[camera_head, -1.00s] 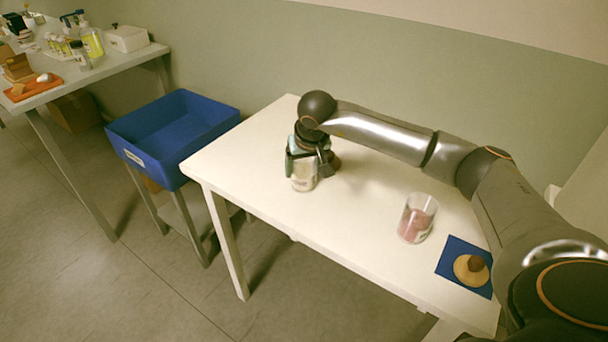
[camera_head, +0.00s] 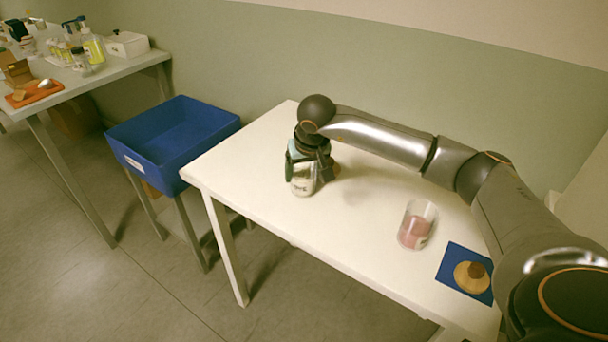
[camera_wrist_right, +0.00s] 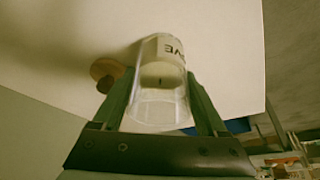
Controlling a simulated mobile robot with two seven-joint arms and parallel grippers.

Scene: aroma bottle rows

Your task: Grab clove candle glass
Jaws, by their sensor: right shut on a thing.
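The clove candle glass (camera_head: 303,187) is a clear jar with pale wax and a dark-lettered label, near the left end of the white table. My right gripper (camera_head: 306,170) is shut on it, with one finger on each side of the glass. In the right wrist view the glass (camera_wrist_right: 161,78) is between the fingers, and the letters "VE" show on its label. I cannot tell whether its base touches the table. My left gripper is not in view.
A glass with a pink candle (camera_head: 415,228) stands further right on the white table (camera_head: 345,235). A round wooden lid (camera_head: 471,277) lies on a blue mat (camera_head: 450,257). Another wooden lid (camera_wrist_right: 104,72) is by the held glass. A blue bin (camera_head: 172,140) stands left of the table.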

